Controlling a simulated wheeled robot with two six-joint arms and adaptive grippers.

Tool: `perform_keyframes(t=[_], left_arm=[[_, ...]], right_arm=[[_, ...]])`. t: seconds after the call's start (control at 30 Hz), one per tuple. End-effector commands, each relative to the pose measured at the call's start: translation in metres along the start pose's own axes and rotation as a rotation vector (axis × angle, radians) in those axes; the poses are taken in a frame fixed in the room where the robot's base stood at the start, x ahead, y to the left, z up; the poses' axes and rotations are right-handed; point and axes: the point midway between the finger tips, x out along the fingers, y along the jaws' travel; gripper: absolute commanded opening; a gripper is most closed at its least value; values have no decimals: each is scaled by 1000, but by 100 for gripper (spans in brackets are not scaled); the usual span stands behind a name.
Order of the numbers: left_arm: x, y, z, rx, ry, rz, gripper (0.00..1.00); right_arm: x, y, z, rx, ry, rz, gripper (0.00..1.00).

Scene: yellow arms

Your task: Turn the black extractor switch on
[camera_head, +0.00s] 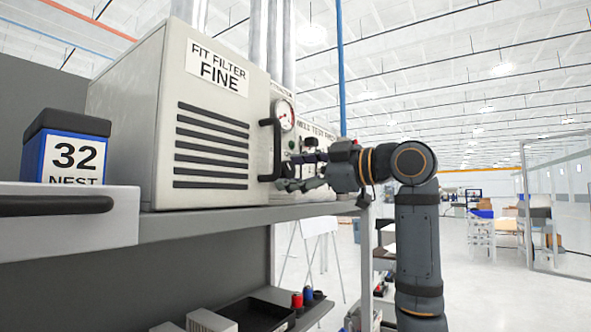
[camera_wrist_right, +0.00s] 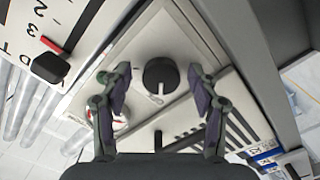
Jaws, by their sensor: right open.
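In the right wrist view, a round black knob (camera_wrist_right: 160,74), which looks like the extractor switch, sits on a pale panel with a small mark beside it. My right gripper (camera_wrist_right: 159,92) is open, with one finger to each side of the knob in that view. I cannot tell whether either finger touches it. In the head view my right gripper (camera_head: 292,169) reaches left in front of the instrument panel, near the gauge (camera_head: 284,115). The knob cannot be made out clearly there. My left gripper is not in view.
A black handle (camera_head: 277,150) stands out beside the filter box (camera_head: 128,110), close to my right fingers. Another black knob (camera_wrist_right: 50,67) with a red pointer and numbers is at the wrist view's left. A blue-black box (camera_head: 75,148) stands on the left.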

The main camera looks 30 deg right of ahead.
Motion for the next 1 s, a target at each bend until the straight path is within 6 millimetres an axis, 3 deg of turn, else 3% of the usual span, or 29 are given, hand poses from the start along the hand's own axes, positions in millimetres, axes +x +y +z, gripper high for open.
perform_keyframes(t=[0.07, 0.4, 0.77, 1.0], left_arm=[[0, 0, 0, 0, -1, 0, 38], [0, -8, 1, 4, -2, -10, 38], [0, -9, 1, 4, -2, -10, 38], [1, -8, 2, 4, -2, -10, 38]], right_arm=[[0, 0, 0, 0, 0, 0, 54], [0, 0, 0, 1, -1, -1, 8], [0, -1, 2, 60, -4, -4, 6], [0, -2, 2, 225, -6, -5, 6]])
